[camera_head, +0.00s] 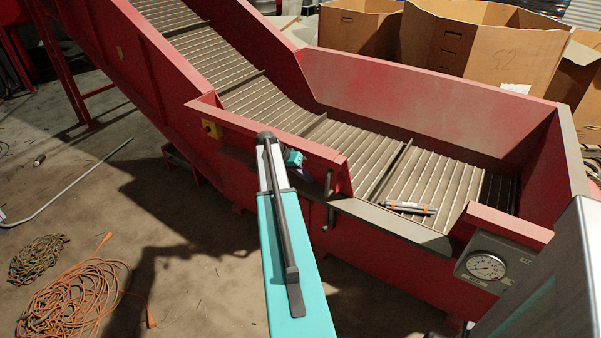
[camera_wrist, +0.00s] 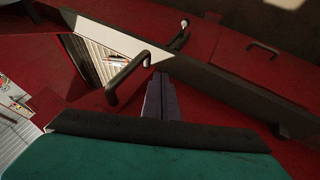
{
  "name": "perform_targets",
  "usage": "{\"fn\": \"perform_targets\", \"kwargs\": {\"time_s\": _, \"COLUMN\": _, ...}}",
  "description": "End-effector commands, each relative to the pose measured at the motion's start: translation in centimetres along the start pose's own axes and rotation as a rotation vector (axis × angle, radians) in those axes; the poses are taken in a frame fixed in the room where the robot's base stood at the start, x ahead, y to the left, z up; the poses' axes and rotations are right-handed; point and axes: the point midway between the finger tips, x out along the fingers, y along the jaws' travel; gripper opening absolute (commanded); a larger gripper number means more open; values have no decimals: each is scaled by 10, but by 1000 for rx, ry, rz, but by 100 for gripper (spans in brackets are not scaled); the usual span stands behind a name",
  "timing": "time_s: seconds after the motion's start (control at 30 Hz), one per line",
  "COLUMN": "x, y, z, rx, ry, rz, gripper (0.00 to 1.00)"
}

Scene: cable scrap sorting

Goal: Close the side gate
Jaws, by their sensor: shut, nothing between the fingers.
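The side gate (camera_head: 342,178) is a red panel at the left of an opening in the hopper's near wall. The opening stands clear, with conveyor slats showing through it. A dark bar handle (camera_head: 328,184) is on the gate; the handle also shows in the wrist view (camera_wrist: 128,76). My gripper (camera_wrist: 160,80) has its narrow fingers together and empty, with the tips just beside the handle's right end. I cannot tell whether they touch it. In the head view my arm partly covers the wall left of the gate.
A grey sill (camera_head: 395,223) runs below the opening, with a dark lever (camera_wrist: 182,36) on it. A gauge (camera_head: 485,266) sits right of the opening. Orange cable (camera_head: 75,300) lies on the floor at left. Cardboard boxes (camera_head: 480,50) stand behind.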

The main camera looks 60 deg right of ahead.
Motion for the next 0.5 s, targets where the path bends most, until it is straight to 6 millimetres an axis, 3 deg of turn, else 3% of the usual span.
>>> {"fn": "perform_targets", "kwargs": {"time_s": 0.1, "x": 18, "y": 0, "z": 0, "rx": 0, "ry": -2, "rz": 2, "gripper": 0}}
{"fn": "perform_targets", "kwargs": {"time_s": 0.3, "x": 27, "y": 25, "z": 1, "rx": 2, "ry": -1, "rz": 1, "gripper": 0}}
{"fn": "perform_targets", "kwargs": {"time_s": 0.5, "x": 33, "y": 34, "z": 0, "rx": 0, "ry": 0, "rz": 0, "gripper": 0}}
